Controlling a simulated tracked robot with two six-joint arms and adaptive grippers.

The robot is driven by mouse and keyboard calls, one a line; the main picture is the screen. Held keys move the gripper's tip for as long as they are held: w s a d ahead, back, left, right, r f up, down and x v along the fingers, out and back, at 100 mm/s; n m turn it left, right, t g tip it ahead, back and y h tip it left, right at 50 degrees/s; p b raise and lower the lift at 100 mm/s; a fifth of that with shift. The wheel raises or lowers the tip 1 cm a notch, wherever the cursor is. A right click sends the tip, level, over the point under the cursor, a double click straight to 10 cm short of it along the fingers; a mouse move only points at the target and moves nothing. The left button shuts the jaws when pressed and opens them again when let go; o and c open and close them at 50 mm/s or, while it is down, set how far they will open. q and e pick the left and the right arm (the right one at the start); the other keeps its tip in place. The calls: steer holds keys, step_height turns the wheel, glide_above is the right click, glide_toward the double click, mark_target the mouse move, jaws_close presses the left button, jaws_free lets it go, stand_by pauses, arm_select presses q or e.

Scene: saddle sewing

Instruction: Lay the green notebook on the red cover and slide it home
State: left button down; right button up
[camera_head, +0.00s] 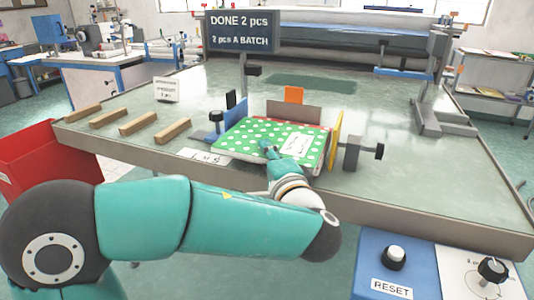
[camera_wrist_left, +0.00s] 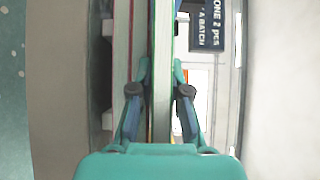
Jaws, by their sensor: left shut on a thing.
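The green notebook (camera_head: 245,134) with white dots and a white label lies over the red cover, in a fixture on the bench. Only a thin red rim of the red cover (camera_head: 325,150) shows at the right and back. My left gripper (camera_head: 268,149) is at the notebook's near edge, its fingertips partly hidden by the hand. In the left wrist view the two fingers (camera_wrist_left: 162,88) close on either side of the notebook's edge (camera_wrist_left: 162,45). Whether the notebook rests fully on the cover cannot be told. My right gripper is not in view.
A yellow plate (camera_head: 334,140) and a grey clamp (camera_head: 357,153) stand right of the notebook. A blue stop (camera_head: 231,103) stands at its left, a brown plate (camera_head: 293,111) behind. Several wooden bars (camera_head: 124,120) lie at left. A sign (camera_head: 241,32) reads DONE 2 pcs.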

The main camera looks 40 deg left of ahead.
arm_select(q)
steer(key=shift+f+b, duration=0.2)
steer(key=shift+b, duration=0.15)
steer(key=c, duration=1.1)
jaws_free()
steer(key=shift+o, duration=0.2)
steer(key=shift+f+b, duration=0.2)
steer(key=shift+b, duration=0.3)
steer(key=shift+s, duration=0.15)
steer(key=s+d+b, duration=0.2)
steer(key=s+b, duration=0.1)
steer(key=s, duration=0.6)
steer(key=shift+s+d, duration=0.15)
steer(key=shift+s, duration=0.1)
stand_by(0.6)
